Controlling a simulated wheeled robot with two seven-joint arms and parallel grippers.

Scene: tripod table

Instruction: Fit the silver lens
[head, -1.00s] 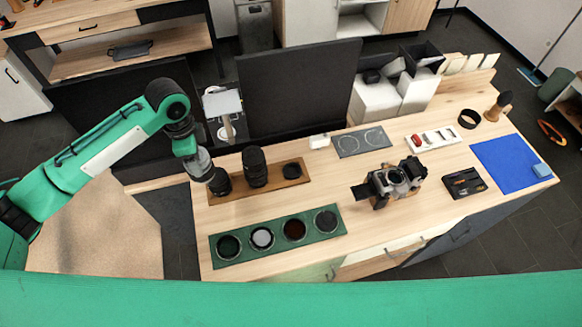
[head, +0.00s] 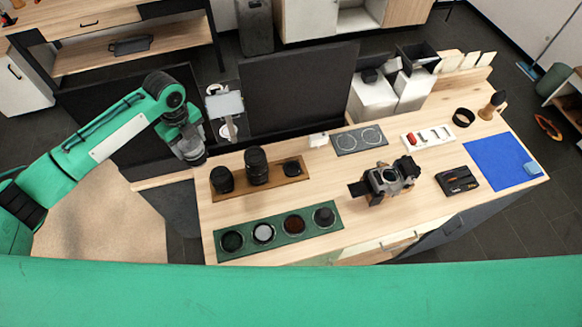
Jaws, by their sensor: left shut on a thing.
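My left gripper (head: 185,138) is at the left, above and behind the left end of the wooden lens rack (head: 274,183). It is shut on a grey, silver-looking cylinder with a dark lower end, the silver lens (head: 191,152), held clear of the rack. The jaws' exact hold is too small to see. The camera body (head: 387,179) stands at the table's middle right, its round mount open towards the front. My right gripper is not in view.
The rack holds a short dark lens (head: 222,180), a tall black lens (head: 256,165) and a small dark piece (head: 292,168). A green filter tray (head: 333,226) lies in front. A blue mat (head: 500,165) is far right. Wood between rack and camera is clear.

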